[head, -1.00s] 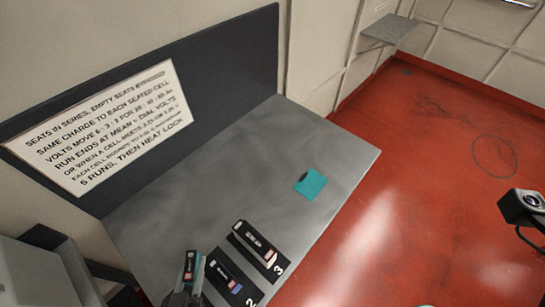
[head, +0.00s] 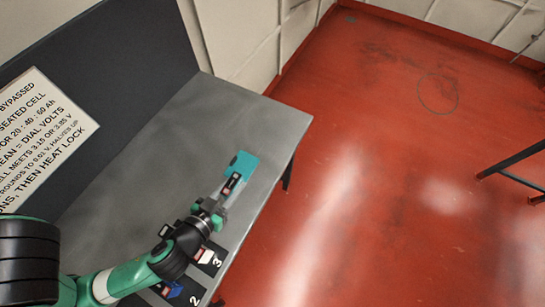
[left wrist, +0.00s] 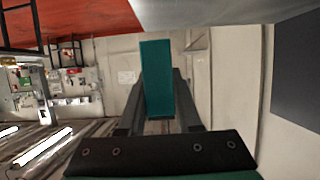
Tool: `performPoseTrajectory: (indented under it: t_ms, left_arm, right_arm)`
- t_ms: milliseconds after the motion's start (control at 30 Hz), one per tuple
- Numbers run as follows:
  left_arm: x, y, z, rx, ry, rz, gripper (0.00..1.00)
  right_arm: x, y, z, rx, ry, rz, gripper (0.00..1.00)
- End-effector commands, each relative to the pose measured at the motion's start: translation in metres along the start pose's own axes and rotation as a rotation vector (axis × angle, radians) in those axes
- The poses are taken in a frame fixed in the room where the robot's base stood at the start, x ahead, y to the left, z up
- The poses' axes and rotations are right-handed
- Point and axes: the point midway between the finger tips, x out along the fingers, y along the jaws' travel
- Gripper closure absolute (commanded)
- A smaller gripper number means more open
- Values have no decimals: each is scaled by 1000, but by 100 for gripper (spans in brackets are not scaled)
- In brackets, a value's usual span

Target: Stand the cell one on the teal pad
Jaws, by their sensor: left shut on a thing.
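Cell one (head: 232,184), a dark slab with a small pale and red label on its top and a teal side, is gripped by my left gripper (head: 219,208). In the left wrist view, the cell's teal face (left wrist: 157,80) stands between the two dark fingers (left wrist: 157,104). In the head view the cell overlaps the near part of the teal pad (head: 245,162). Whether its base touches the pad, I cannot tell. My right gripper is not in view.
Other cells sit on black numbered places: one at place 3 (head: 216,262) and one at place 2 (head: 193,299), both partly behind my left arm. The grey bench (head: 240,110) is clear behind the pad. Its right edge drops to the red floor (head: 370,190).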

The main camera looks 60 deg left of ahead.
Motion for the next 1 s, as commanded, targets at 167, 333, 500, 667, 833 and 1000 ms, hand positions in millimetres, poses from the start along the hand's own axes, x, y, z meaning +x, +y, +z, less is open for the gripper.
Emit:
performPoseTrajectory:
  t_ms: [167,333,500,667,833,1000]
  left_arm:
    - [0,-1,-1,-1,3,-3,100]
    - [9,-7,0,-1,-4,-9,100]
    - [32,-19,0,-7,-3,-12,100]
    - [63,-36,1,-11,3,-13,100]
    - [106,-54,19,-8,4,-10,100]
    - [136,-64,37,-5,5,-7,100]
  right_arm:
    - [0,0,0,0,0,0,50]
    - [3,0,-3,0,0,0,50]
    - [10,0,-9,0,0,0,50]
    - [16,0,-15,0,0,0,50]
    - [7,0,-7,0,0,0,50]
    - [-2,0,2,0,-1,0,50]
